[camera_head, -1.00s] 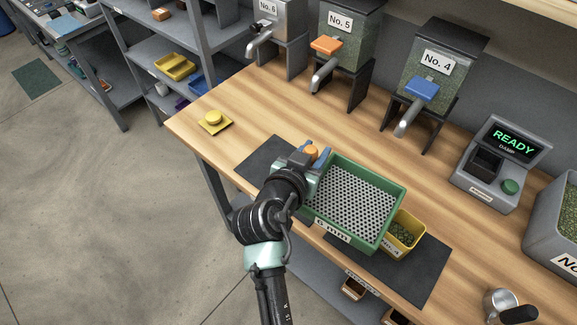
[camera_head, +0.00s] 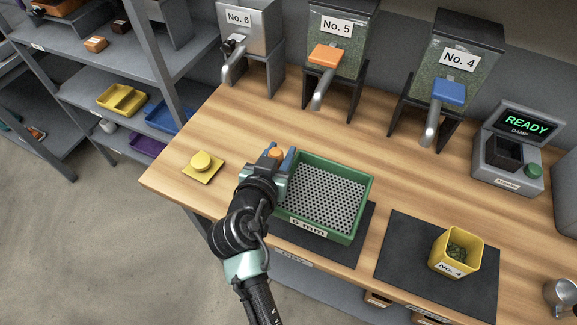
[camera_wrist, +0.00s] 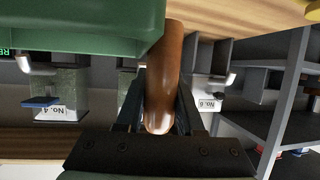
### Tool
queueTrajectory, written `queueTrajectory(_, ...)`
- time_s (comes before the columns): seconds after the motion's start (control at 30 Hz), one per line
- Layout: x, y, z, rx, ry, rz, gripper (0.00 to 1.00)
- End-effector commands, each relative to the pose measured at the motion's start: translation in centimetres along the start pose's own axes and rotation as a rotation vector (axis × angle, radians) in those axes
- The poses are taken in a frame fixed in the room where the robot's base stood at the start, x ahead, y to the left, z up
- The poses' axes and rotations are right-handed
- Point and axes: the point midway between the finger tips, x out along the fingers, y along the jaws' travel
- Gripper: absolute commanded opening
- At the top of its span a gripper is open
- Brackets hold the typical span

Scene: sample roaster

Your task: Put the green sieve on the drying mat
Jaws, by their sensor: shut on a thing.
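The handle lies between the fingers in the wrist view, where the sieve's green wall (camera_wrist: 70,30) fills the upper left. The sieve is over the left dark mat (camera_head: 305,243), covering most of it. I cannot tell whether it touches the mat. A tag on the table edge below this mat is too small to read surely.
A second dark mat (camera_head: 396,245) lies to the right, with a yellow No. 4 box (camera_head: 447,266) of green beans on it. A yellow knobbed piece (camera_head: 202,163) lies at the left. Dispensers stand behind, with a READY device (camera_head: 508,160) at the right.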

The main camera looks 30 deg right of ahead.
Motion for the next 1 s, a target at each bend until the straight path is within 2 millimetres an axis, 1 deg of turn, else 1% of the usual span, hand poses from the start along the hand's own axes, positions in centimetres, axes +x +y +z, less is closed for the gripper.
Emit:
queueTrajectory(0.03, 0.4, 0.1, 1.1, -0.005, -0.002, 0.003, 0.0)
queueTrajectory(0.1, 0.8, 0.0, 2.1, -0.004, -0.001, 0.001, 0.0)
queueTrajectory(0.27, 1.4, 0.0, 3.4, -0.002, 0.002, 0.001, 0.0)
queueTrajectory(0.4, 2.2, 0.0, 5.3, -0.003, 0.0, 0.0, 0.0)
queueTrajectory(0.5, 2.6, 0.0, 6.4, -0.003, 0.001, 0.0, 0.0)
queueTrajectory(0.93, 2.9, -0.1, 7.0, 0.0, 0.003, -0.001, 0.0)
queueTrajectory(0.97, 2.9, -0.1, 7.0, 0.0, 0.001, -0.001, 0.4)
queueTrajectory(1.0, 2.8, -0.1, 7.0, 0.0, 0.001, -0.001, 0.47)
